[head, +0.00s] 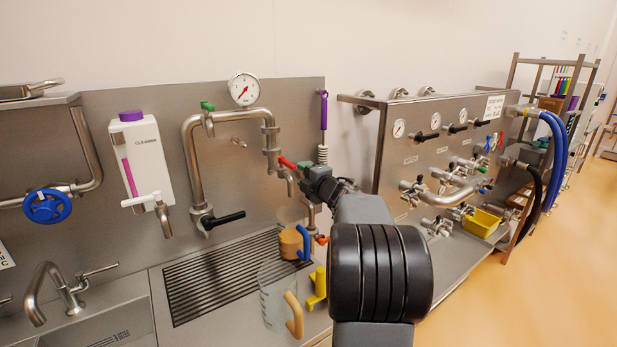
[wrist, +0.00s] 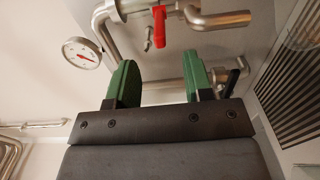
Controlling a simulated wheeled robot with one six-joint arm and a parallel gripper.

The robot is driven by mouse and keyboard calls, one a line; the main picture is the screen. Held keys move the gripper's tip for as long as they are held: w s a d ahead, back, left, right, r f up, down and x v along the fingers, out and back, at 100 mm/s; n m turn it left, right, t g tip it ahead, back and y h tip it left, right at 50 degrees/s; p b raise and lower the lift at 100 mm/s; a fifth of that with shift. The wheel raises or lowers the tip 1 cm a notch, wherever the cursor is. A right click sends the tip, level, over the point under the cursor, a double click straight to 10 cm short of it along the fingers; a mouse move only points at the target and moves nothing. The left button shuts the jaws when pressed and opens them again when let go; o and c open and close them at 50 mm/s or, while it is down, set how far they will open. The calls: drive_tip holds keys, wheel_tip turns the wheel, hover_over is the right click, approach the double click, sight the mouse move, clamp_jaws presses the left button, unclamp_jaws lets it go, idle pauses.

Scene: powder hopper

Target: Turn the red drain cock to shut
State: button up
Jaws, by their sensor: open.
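The red drain cock (head: 287,162) is a short lever on the steel outlet pipe below the pressure gauge, just left of my gripper (head: 305,168) in the head view. In the wrist view the red lever (wrist: 159,27) stands out crosswise from its pipe, which ends in a bent spout (wrist: 220,17). My gripper (wrist: 160,66) is open, with two green fingers wide apart and nothing between them. The lever lies beyond the fingertips, roughly in line with the gap, and appears apart from them. In the head view my gripper partly hides the area around the lever's end.
A round gauge (head: 243,88) sits on the pipe. A black-handled valve (head: 222,219) is lower left. A purple-handled brush (head: 323,112) hangs behind my gripper. A clear jug (head: 272,298) stands below, near a drain grate (head: 226,278). A valve panel (head: 455,150) stands right.

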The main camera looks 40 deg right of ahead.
sight(295, 169)
drive_tip(key=shift+w+d+p, duration=0.2)
drive_tip(key=shift+w+p, duration=0.3)
drive_tip(key=shift+w, duration=2.9)
